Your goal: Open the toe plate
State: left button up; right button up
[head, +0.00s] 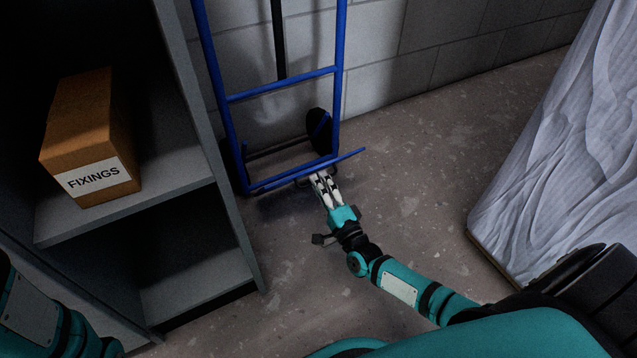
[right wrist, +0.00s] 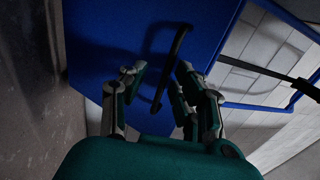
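A blue hand truck (head: 228,120) stands upright against the wall. Its toe plate shows almost edge-on as a thin blue strip (head: 346,156) low on the frame; in the right wrist view it is a broad blue plate (right wrist: 105,40) with a black bar handle (right wrist: 174,52). My right gripper (head: 320,180) is at the toe plate. In the right wrist view its fingers (right wrist: 158,80) are apart, one side left and one side right of the handle, with gaps visible. Part of my left arm shows at the lower left; its gripper is out of view.
A grey shelf unit (head: 205,250) with a cardboard FIXINGS box (head: 85,125) stands close at left. A pale cloth-covered object (head: 560,150) is at right. Concrete floor (head: 420,190) between them is clear. The block wall (head: 400,60) is behind the hand truck.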

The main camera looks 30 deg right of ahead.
jog(key=s+f, duration=0.2)
jog(key=s, duration=0.9)
jog(key=shift+d+f, duration=0.15)
jog(key=shift+d, duration=0.05)
